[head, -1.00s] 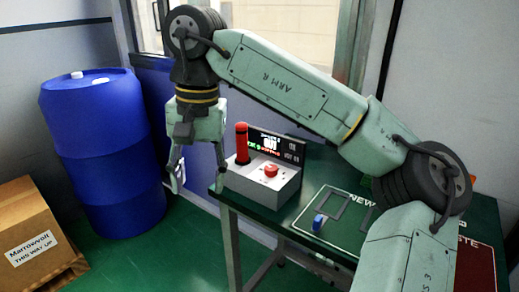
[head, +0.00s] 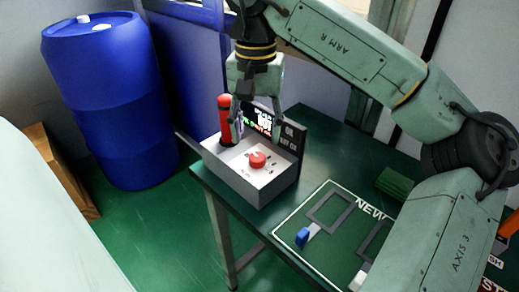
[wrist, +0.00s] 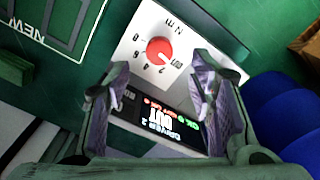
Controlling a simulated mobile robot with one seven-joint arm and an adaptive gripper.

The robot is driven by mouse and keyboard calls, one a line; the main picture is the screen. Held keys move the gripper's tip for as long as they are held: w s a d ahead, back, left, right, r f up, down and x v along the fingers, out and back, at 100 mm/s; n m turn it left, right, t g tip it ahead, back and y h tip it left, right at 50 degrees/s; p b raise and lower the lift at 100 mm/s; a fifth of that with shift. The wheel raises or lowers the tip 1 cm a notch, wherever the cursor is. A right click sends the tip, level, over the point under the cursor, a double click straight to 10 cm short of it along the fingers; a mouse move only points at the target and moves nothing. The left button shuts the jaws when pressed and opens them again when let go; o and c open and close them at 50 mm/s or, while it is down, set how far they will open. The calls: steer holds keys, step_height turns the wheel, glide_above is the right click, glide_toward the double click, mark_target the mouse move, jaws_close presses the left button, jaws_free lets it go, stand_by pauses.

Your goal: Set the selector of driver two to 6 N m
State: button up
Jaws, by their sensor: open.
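The driver two unit (head: 245,185) is a pale grey box with a red round selector knob (head: 257,160) on its top face. In the wrist view the knob (wrist: 158,51) is ringed by numbers, an OUT mark and "N m". Its pointer is too small to read surely. The display (wrist: 165,122) reads DRIVER 2 and OUT, with small green and red text. My gripper (head: 258,118) is open and empty, pointing down above the back of the box. In the wrist view its fingers (wrist: 162,80) straddle the display side, apart from the knob.
A red cylinder (head: 225,118) stands upright at the box's back left, close to my gripper. The green table (head: 330,150) has a mat marked NEW (head: 285,225) with grey frames and a blue piece (head: 302,237). A blue barrel (head: 110,100) stands on the floor at left.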

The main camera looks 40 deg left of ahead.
mark_target(257, 156)
step_height(257, 156, down, 6)
steer(key=shift+f, duration=0.2)
steer(key=c, duration=1.2)
steer(key=shift+o, duration=0.2)
